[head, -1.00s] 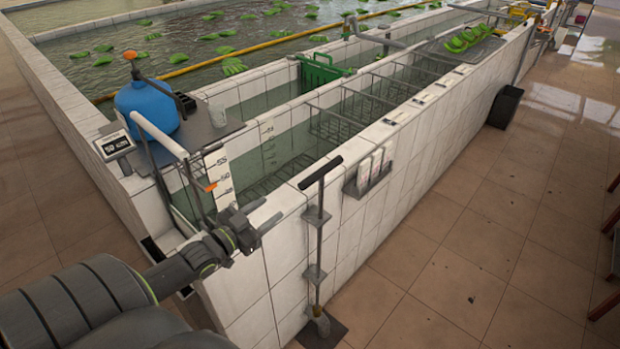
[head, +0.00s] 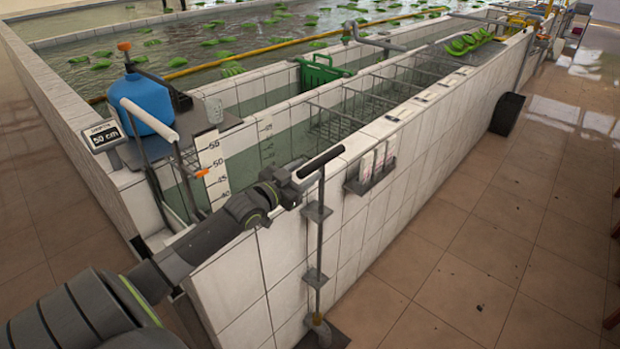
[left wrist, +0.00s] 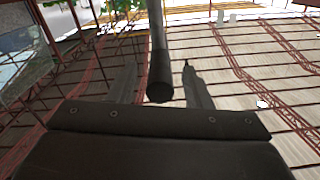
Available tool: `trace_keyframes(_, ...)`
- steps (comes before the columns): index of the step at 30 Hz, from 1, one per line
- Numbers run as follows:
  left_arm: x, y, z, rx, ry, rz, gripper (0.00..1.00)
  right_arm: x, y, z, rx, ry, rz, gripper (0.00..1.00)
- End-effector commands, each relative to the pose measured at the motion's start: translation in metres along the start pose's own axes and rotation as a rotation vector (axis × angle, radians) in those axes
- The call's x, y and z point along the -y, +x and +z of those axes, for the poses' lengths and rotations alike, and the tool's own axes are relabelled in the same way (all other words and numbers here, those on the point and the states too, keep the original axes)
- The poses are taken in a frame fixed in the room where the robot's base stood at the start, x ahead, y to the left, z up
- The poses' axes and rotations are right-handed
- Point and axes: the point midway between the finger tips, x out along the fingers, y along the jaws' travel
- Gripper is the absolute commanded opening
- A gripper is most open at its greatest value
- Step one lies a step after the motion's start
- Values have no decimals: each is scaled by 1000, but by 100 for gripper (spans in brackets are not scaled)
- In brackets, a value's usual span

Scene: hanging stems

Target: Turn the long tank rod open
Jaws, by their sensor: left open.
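The long tank rod (head: 319,240) stands upright in brackets on the near outer wall of the tank, with a black crossbar handle (head: 324,160) on top. My left gripper (head: 298,172) is at the near-left end of this handle. In the left wrist view the dark handle (left wrist: 161,75) lies between the two spread fingers of my left gripper (left wrist: 158,82), with a gap visible on each side. The fingers are open and not closed on it. The rod's lower end stands at a dark base plate (head: 322,336) on the floor. My right gripper is not in view.
The white-tiled tank wall (head: 270,265) stands beside my left arm. A holder with white cards (head: 371,168) hangs right of the rod. The floor at right is mostly clear.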

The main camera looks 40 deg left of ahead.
Motion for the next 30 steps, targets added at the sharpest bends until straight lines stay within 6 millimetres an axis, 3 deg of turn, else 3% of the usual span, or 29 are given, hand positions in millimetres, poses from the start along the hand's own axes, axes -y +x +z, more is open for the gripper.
trace_keyframes(6,0,20,1,-1,-1,-2,45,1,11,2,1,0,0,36)
trace_keyframes(17,0,24,0,1,0,0,45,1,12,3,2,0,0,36)
trace_keyframes(27,0,24,0,1,0,0,3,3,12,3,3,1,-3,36)
trace_keyframes(30,0,24,0,1,0,0,0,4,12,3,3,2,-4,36)
